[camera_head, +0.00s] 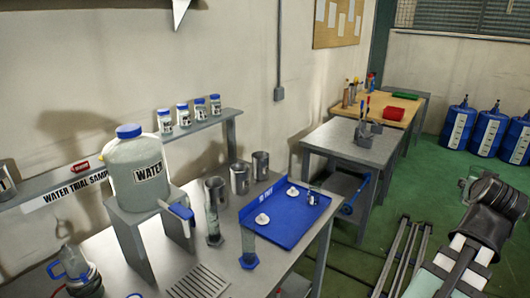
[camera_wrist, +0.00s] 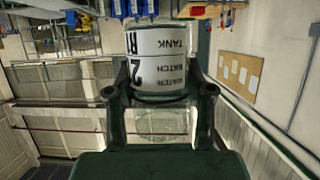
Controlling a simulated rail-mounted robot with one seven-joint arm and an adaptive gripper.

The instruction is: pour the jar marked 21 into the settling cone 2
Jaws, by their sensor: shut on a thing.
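My gripper (camera_wrist: 160,92) is shut on a clear jar (camera_wrist: 160,121) in the wrist view, with one finger on each side. The jar has a white label whose print appears upside down; I can read "WATER BATCH", "TANK", a large "2" and what looks like "R1". I cannot tell whether the jar is lidded or what it contains. In the head view only part of my arm shows at the right; the gripper and jar are not clearly seen there. I cannot identify settling cone 2 in either view.
A metal bench carries a large "WATER" jug (camera_head: 137,178), metal beakers (camera_head: 239,178), clear cylinders on blue bases (camera_head: 249,245) and a blue tray (camera_head: 292,229). Several blue-lidded jars (camera_head: 200,110) stand on the wall shelf (camera_head: 150,147). Blue drums (camera_head: 489,131) stand far right; green floor is open before them.

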